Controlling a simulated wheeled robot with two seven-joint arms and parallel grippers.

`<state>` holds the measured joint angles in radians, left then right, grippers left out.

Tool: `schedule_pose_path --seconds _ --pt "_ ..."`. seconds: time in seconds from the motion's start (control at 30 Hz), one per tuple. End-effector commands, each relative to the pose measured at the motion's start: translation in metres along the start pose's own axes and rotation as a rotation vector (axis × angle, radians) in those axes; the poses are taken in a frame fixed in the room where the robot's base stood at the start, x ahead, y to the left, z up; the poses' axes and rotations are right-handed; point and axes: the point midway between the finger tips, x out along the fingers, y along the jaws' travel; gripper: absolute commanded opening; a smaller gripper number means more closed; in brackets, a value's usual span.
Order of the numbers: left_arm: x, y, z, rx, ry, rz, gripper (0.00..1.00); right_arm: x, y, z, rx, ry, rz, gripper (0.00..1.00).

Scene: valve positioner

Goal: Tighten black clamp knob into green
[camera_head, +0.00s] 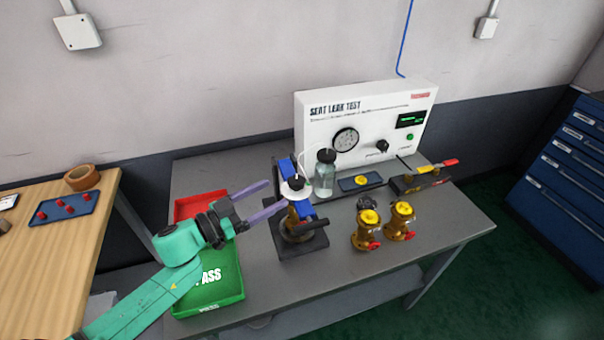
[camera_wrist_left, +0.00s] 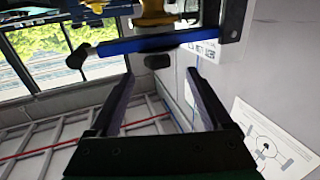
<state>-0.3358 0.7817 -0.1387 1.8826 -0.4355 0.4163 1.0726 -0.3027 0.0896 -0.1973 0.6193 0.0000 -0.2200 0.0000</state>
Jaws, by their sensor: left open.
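The blue clamp fixture (camera_head: 307,211) stands on a black base on the grey bench, with a brass valve body in it. My left gripper (camera_head: 277,196) is open at the fixture's left side, its two purple fingers pointing at it. In the left wrist view, the blue bar (camera_wrist_left: 135,46) of the clamp crosses above the fingertips. A black knob (camera_wrist_left: 157,61) shows below that bar, just beyond and between the open fingers (camera_wrist_left: 160,76). The fingers look empty. I cannot make out a green mark on the clamp. My right gripper is not in view.
The green PASS tray (camera_head: 222,282) and red tray (camera_head: 201,203) lie under and beside my left arm. Two brass valves (camera_head: 367,232) (camera_head: 401,220) stand right of the fixture. A glass bottle (camera_head: 325,178) stands close behind it, before the white test panel (camera_head: 310,120).

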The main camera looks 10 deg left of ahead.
Motion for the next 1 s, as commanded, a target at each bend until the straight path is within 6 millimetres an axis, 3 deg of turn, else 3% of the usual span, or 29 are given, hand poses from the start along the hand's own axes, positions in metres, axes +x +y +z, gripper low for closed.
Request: schedule_pose_path --seconds 0.2,0.4,0.73,0.77,0.97,1.0 --pt "0.055 0.000 -0.006 0.001 0.006 0.002 0.83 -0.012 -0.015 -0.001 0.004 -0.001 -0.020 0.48" --pt "0.097 0.000 -0.003 -0.001 0.003 0.000 0.83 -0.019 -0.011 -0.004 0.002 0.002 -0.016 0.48" --pt "0.107 0.001 0.000 -0.001 0.000 0.002 0.83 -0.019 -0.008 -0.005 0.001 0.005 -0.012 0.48" --pt "0.107 0.001 0.000 -0.001 0.000 0.002 0.79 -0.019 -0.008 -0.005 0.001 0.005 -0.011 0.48" --pt "0.107 0.001 0.000 -0.001 0.000 0.003 0.03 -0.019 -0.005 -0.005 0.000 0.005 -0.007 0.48" --pt "0.107 0.001 0.000 -0.001 0.000 0.003 0.00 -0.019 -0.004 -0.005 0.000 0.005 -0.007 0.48"
